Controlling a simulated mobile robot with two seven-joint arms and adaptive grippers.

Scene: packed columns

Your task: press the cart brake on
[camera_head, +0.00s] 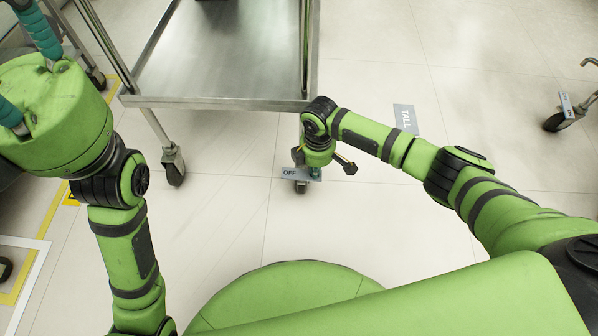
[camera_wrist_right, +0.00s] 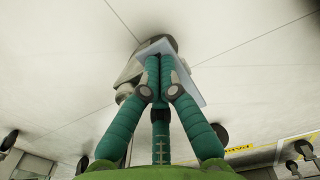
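The cart (camera_head: 215,103) is a metal trolley with a bare tray. Its right front caster (camera_head: 301,187) carries a pale blue-grey brake plate (camera_head: 290,173) reading OFF. My right gripper (camera_head: 316,174) points down at the right end of this plate. In the right wrist view its teal fingertips (camera_wrist_right: 155,82) come together in front of the pale plate (camera_wrist_right: 190,83), with nothing seen between them. Whether they touch it I cannot tell. My left gripper (camera_head: 20,60) is far left of the caster, its visible fingers spread and partly cut off by the picture edge.
The cart's left front caster (camera_head: 173,165) stands on the pale tiled floor. A grey floor label reading TALL (camera_head: 405,118) lies right of my right wrist. Another caster (camera_head: 565,112) is at the far right. Yellow floor tape (camera_head: 45,232) runs at left. The floor between is clear.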

